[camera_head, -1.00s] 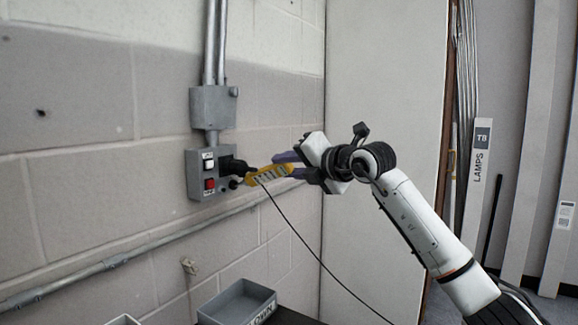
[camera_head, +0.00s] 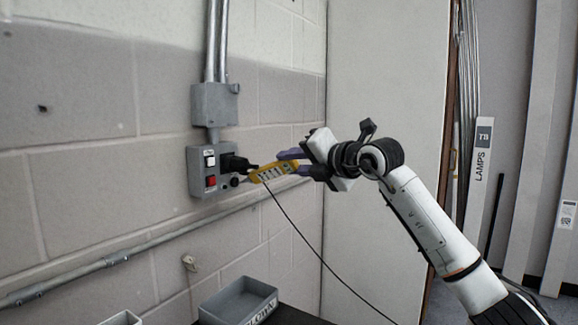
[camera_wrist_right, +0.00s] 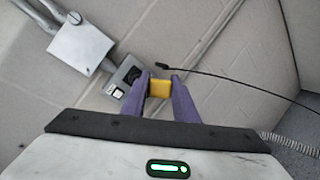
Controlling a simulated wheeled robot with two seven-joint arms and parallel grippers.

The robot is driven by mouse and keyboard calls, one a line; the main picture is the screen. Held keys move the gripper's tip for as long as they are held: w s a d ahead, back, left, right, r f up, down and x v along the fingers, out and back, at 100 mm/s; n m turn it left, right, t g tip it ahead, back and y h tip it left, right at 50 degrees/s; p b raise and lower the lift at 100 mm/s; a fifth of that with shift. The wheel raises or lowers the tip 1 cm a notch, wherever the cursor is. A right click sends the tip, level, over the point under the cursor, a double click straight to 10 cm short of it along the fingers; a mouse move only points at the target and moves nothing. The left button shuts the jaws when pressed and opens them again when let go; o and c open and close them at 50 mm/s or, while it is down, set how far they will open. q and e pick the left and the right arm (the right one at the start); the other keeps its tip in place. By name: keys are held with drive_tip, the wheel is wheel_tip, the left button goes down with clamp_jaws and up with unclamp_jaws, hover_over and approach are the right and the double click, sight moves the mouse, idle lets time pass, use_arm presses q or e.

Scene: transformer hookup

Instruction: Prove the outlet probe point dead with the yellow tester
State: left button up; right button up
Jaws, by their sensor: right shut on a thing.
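The yellow tester (camera_head: 274,171) is held out level toward the wall in my right gripper (camera_head: 298,163), whose purple fingers are shut on its near end. In the right wrist view, the tester (camera_wrist_right: 159,88) shows as a yellow block between the fingers (camera_wrist_right: 160,90). The grey outlet box (camera_head: 196,176) on the wall carries a white switch, a red switch, a black plug (camera_head: 234,163) and a round dark probe point (camera_head: 235,181). The tester's tip is close to the probe point; I cannot tell whether they touch. My left gripper is not in view.
A grey junction box (camera_head: 214,104) with conduit stands above the outlet box. A grey bin (camera_head: 238,301) sits on a dark surface below. A white panel (camera_head: 385,80) stands behind my arm.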

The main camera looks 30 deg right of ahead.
drive_tip(key=s+d+b, duration=0.2)
drive_tip(key=s+d, duration=0.1)
drive_tip(key=s, duration=0.2)
drive_tip(key=shift+b, duration=0.35)
drive_tip(key=shift+s, duration=0.15)
